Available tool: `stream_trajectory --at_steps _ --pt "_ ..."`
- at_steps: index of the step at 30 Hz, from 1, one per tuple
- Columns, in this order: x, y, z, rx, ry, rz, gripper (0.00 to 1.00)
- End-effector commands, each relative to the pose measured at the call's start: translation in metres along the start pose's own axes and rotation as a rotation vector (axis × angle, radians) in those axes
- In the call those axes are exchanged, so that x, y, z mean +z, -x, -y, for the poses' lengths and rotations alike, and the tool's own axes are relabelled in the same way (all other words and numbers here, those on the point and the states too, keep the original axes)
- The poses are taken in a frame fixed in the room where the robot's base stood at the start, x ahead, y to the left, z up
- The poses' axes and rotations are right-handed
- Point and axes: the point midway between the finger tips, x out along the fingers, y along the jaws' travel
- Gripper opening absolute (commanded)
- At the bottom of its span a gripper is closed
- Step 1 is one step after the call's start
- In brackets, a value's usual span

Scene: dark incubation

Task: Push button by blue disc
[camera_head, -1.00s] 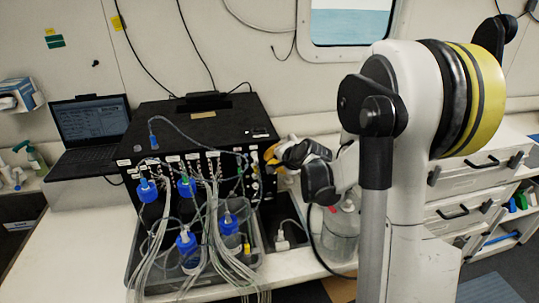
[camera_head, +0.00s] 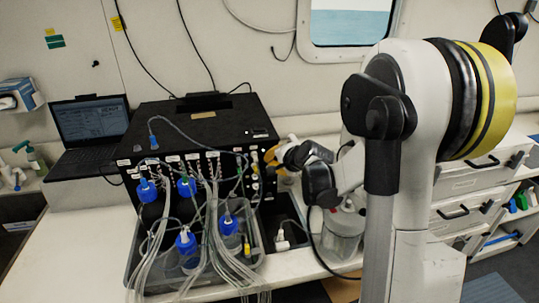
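A black instrument box (camera_head: 200,125) stands on the bench with ports, small knobs and tubing on its front panel. My gripper (camera_head: 270,158), with yellow-orange and dark parts, is at the right end of this panel, its tip pointing left. It seems very close to the panel; I cannot tell whether it touches. The finger gap is too small to make out. I cannot make out the blue disc or the button beside it; the gripper may cover part of that area.
A grey tray (camera_head: 134,262) in front of the box holds bottles with blue caps (camera_head: 186,238) and many clear tubes. A laptop (camera_head: 92,120) stands at left. A clear jar (camera_head: 343,232) stands on the bench near my arm. White drawers (camera_head: 470,180) are at right.

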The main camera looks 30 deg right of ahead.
Motion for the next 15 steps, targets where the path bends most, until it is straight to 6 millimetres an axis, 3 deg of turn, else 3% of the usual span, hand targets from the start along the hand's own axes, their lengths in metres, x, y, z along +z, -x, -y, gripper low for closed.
stream_trajectory --at_steps 7,15 --pt "0.001 0.003 -0.002 0.0 0.0 0.0 0.0" --pt "0.014 0.026 -0.014 0.0 -0.001 0.0 0.0"
